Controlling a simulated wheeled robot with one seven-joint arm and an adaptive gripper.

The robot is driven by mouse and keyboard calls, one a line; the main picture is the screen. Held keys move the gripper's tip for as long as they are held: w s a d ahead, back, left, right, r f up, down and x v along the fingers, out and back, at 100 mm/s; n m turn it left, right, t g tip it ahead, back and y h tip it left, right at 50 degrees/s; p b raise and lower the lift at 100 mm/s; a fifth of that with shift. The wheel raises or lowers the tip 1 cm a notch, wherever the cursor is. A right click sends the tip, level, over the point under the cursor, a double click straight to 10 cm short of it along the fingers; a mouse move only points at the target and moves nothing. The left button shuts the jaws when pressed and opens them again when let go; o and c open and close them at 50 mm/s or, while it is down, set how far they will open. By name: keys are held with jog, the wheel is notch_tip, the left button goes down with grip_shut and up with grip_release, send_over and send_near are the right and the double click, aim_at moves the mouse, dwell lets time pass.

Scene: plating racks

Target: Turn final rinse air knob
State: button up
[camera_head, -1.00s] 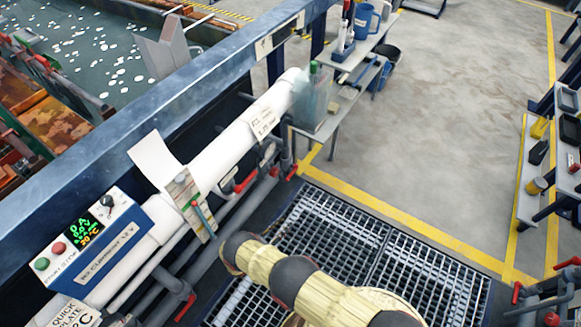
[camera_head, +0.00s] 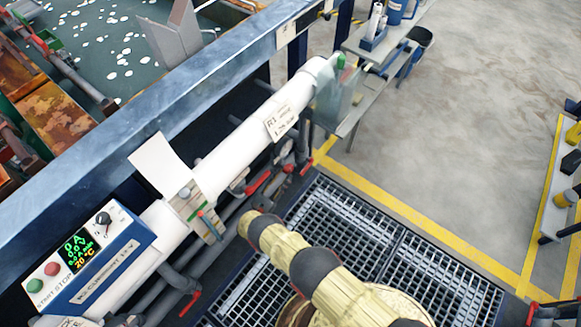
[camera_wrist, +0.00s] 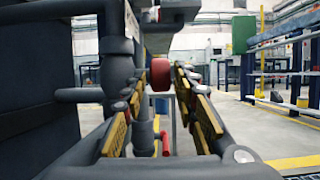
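In the wrist view my gripper (camera_wrist: 163,105) is open, with its yellow-and-black finger pads on either side of an empty gap. A red round knob-like part (camera_wrist: 160,75) shows ahead, between the fingers near their tips and under a grey body. I cannot tell whether the fingers touch it, and no label shows whether it is the final rinse air knob. In the head view a black knob (camera_head: 103,218) sits on a control box (camera_head: 108,262) with green and red buttons. My gripper is not visible there; only my arm in its yellow sleeve shows.
A long white pipe (camera_head: 235,150) runs beside a blue tank edge (camera_head: 215,75). Grey pipes with red handles (camera_head: 258,183) lie below it. Metal floor grating (camera_head: 340,210) is under my arm. A shelf stands (camera_head: 375,65) at the back. Open floor lies to the right.

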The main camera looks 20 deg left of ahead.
aim_at(288, 168)
jog(key=shift+x, duration=2.25)
grip_shut()
